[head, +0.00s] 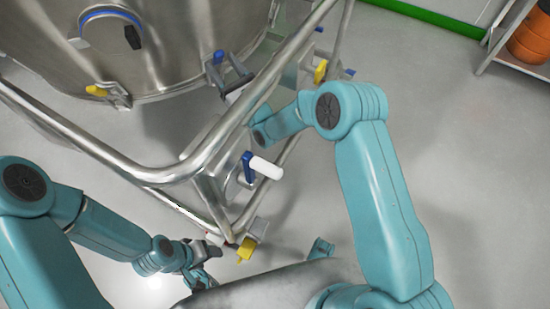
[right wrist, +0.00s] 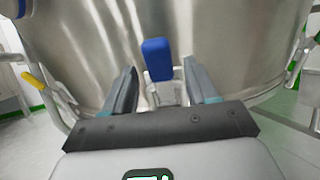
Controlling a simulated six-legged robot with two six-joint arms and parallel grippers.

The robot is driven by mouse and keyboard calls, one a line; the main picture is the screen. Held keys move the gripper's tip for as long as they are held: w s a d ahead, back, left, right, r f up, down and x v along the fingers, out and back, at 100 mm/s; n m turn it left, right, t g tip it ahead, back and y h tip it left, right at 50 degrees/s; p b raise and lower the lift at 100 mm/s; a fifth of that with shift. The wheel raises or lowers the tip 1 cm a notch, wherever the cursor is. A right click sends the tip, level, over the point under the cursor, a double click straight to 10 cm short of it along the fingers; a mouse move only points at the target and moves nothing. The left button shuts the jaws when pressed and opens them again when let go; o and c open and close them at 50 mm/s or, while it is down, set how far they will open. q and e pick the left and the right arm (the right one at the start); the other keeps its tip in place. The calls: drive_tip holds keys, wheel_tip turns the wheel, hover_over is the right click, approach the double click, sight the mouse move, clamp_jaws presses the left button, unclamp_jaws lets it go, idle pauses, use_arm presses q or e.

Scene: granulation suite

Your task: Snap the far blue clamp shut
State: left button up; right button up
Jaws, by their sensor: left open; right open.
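The far blue clamp has a blue handle (head: 218,57) on the lower wall of the steel vessel. In the right wrist view its blue handle (right wrist: 157,52) stands up above a metal body. My right gripper (right wrist: 160,72) is open, with one finger on each side of the clamp and gaps between. In the head view my right gripper (head: 236,83) is at the clamp, partly hidden by the frame rail. My left gripper (head: 206,262) is open and low, near the frame's bottom corner, away from the clamp.
The vessel (head: 165,50) stands inside a tubular steel frame (head: 105,155). Yellow handles (head: 97,91) and yellow caster tabs (head: 245,250) are nearby. The floor (head: 460,150) at right is clear; a shelf with an orange drum (head: 530,40) stands beyond.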

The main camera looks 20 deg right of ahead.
drive_tip(key=shift+p+v, duration=1)
drive_tip(key=shift+p, duration=0.1)
drive_tip(key=s+d+f+n+g+p, duration=0.1)
drive_tip(key=s+d+f+p, duration=0.15)
drive_tip(key=s, duration=0.35)
drive_tip(key=s+d+f+p, duration=0.1)
drive_tip(key=s+d+p, duration=0.2)
drive_tip(key=s, duration=0.3)
use_arm(q)
wheel_tip(320, 180, up, 10)
drive_tip(key=p, duration=0.3)
drive_tip(key=shift+f, duration=0.25)
use_arm(e)
drive_tip(key=s+d+f+n+g+h, duration=0.1)
drive_tip(key=s+f+n+g+h, duration=0.3)
drive_tip(key=s+f+n+g, duration=0.5)
drive_tip(key=shift+s+d+f+n+g, duration=0.35)
drive_tip(key=shift+f+n+g, duration=0.6)
drive_tip(key=shift+n, duration=1.85)
drive_tip(key=shift+r, duration=0.1)
